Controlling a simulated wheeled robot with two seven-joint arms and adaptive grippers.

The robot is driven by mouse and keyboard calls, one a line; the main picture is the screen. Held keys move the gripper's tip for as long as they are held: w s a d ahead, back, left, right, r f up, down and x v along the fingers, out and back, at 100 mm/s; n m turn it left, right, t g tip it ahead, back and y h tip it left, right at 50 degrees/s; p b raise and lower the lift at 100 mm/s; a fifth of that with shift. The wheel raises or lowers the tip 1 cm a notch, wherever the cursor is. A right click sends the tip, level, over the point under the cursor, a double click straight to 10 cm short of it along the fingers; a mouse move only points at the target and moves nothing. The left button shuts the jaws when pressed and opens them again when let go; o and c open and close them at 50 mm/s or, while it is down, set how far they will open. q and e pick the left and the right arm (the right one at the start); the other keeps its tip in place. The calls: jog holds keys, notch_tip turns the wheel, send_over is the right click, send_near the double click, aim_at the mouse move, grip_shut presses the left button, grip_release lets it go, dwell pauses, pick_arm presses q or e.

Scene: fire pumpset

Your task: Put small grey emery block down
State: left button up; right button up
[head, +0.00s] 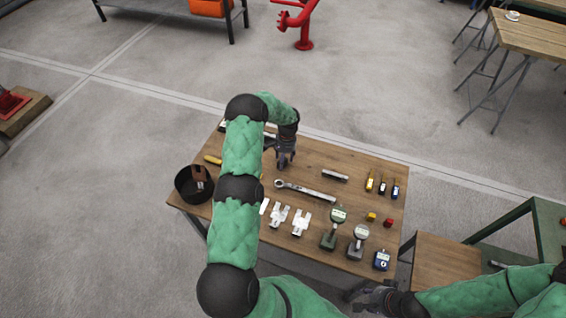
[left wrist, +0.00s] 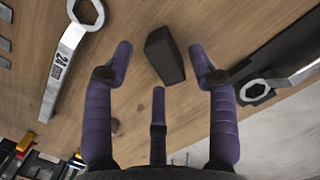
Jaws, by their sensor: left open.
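A small dark grey block (left wrist: 165,55) lies on the wooden tabletop in the left wrist view. My left gripper (left wrist: 165,75) is open, its purple fingers spread around the block with gaps on both sides. In the head view my left gripper (head: 285,160) points down at the table's far side, and it hides the block there. My right gripper (head: 366,296) is low, beside the table's near right corner; its fingers are too small and dark to judge.
A black bin (head: 194,186) is at the left. Bare wood shows around the bar.

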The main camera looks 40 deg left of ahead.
aim_at(285, 160)
pick_arm(q)
notch_tip(285, 160, up, 9)
jog(key=w+p, duration=0.1)
jog(key=shift+w, duration=0.1)
dwell(0.6)
